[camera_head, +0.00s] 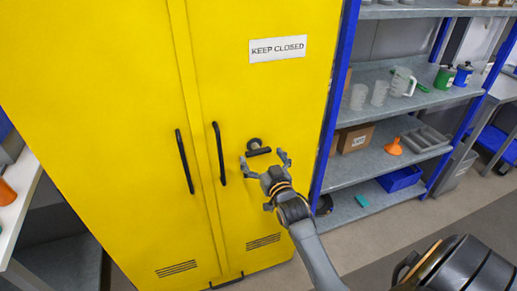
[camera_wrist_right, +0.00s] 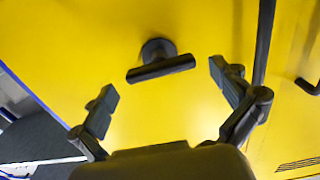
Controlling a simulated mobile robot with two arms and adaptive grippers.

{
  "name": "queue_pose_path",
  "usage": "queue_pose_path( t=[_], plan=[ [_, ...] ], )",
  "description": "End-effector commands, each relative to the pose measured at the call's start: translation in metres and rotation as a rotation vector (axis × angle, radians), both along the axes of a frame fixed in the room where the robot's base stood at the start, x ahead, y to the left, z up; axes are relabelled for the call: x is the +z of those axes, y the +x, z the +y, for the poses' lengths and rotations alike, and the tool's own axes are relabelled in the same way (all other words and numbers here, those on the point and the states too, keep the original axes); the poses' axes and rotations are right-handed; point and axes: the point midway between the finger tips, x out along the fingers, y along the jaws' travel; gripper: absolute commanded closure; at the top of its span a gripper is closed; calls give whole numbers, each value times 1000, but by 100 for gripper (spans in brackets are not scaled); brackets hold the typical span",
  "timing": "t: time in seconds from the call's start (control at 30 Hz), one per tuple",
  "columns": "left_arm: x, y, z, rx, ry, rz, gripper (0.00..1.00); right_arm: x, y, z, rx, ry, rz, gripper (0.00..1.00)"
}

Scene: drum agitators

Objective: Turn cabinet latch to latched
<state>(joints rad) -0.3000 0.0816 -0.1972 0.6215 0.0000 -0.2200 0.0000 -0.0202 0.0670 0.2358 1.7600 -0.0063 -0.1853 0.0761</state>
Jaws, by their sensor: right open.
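The yellow cabinet (camera_head: 115,95) stands with both doors closed. Its black latch (camera_head: 257,148) is a T-shaped handle on the right door, to the right of the long door handle. In the head view the latch bar lies roughly level. My right gripper (camera_head: 264,163) is open just in front of and below the latch. In the right wrist view the latch (camera_wrist_right: 160,69) sits ahead of the gap between the open fingers (camera_wrist_right: 168,92), tilted slightly, with no finger visibly touching it. My left gripper is not in view.
Two long black handles (camera_head: 220,153) (camera_head: 184,160) run down the doors. A "KEEP CLOSED" sign (camera_head: 277,48) is above the latch. A blue-framed shelf (camera_head: 365,172) with cups, a box and an orange funnel (camera_head: 394,146) stands close on the right. Floor (camera_head: 350,238) is clear in front.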

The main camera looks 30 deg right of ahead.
Motion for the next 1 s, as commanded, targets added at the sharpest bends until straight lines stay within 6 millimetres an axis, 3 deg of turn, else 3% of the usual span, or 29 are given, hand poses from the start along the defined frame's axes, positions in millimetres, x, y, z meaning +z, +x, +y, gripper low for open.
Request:
queue_pose_path(
  t=[0.2, 0.53, 0.57, 0.8, 1.0],
  plan=[
    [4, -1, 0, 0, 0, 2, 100, 0, 23, -5, 0, 0, 0, 0],
    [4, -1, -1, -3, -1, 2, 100, 0, 26, -6, 0, 0, 0, 0],
    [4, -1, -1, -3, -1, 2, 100, 0, 26, -6, 0, 0, 0, 2],
    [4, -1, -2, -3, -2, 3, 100, 0, 26, -6, 0, 0, 0, 51],
    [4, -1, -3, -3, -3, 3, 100, 0, 26, -6, 0, 5, -1, 53]
  ],
)
